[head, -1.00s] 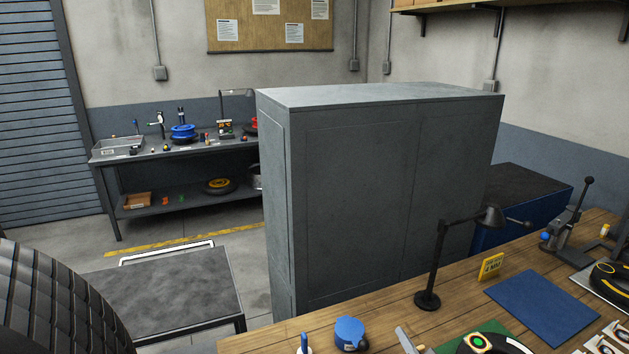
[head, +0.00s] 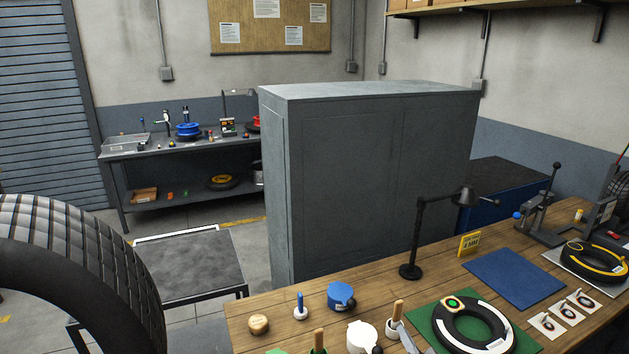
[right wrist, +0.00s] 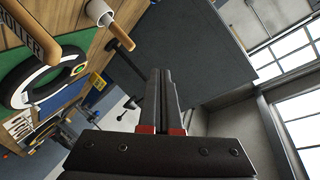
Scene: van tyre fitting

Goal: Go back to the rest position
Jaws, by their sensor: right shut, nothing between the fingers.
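My right gripper (right wrist: 161,75) shows in the right wrist view. Its two dark fingers, with red pads at their base, lie side by side, shut with nothing between them. It is in the air, and the wooden workbench (right wrist: 84,20) shows to its left in that view. I cannot make out either gripper in the head view. My left gripper is in no view.
A tall grey cabinet (head: 350,190) stands behind the workbench (head: 280,345). The bench carries a desk lamp (head: 420,225), blue mat (head: 515,277), green mat (head: 440,335) with a small tyre (head: 470,322), and blue tub (head: 341,296). A large tyre (head: 90,235) stands at left.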

